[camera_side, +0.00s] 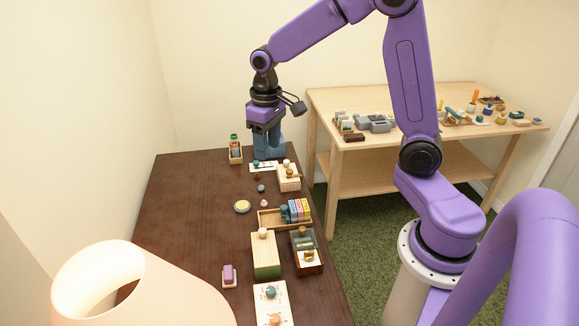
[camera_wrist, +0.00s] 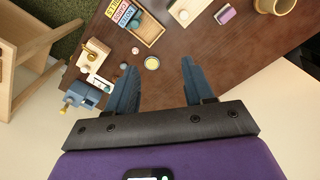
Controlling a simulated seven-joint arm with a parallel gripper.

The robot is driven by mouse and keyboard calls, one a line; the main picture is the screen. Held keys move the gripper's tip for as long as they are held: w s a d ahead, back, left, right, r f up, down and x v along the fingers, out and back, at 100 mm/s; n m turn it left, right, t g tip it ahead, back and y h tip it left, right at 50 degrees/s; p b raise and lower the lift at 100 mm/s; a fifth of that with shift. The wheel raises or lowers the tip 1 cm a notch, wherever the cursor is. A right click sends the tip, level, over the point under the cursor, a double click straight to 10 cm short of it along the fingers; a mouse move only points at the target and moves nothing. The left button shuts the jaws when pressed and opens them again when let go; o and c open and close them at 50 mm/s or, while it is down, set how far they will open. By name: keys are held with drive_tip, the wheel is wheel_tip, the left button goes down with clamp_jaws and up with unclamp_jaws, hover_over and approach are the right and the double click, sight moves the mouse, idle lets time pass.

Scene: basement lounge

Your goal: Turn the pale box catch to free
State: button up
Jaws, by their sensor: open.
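The pale box (camera_side: 289,184) stands at the right edge of the dark table in the side view, with small fittings on its top. It also shows in the wrist view (camera_wrist: 98,47), left of my fingers. A small knob-like part on it (camera_wrist: 91,56) may be the catch; its setting is too small to read. My gripper (camera_side: 268,154) is over the far end of the table, beyond and left of the pale box. In the wrist view my gripper (camera_wrist: 158,66) has its two blue fingers wide apart with nothing between them. It does not touch the pale box.
Close by are a white plate (camera_side: 259,167), a bottle crate (camera_side: 235,157), a yellow dish (camera_side: 242,207) and a tray of coloured blocks (camera_side: 270,222). A green-sided box (camera_side: 265,262) stands nearer the camera. A side table (camera_side: 340,95) is at the right. The table's left part is bare.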

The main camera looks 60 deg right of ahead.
drive_tip(key=w+d+f+m, duration=0.35)
drive_tip(key=w+d, duration=0.25)
drive_tip(key=d, duration=0.4)
drive_tip(key=m, duration=0.4)
hover_over(289, 170)
wheel_tip(289, 170, down, 2)
wheel_tip(289, 170, down, 18)
drive_tip(key=shift+r, duration=0.25)
drive_tip(key=shift+c, duration=0.3)
clamp_jaws()
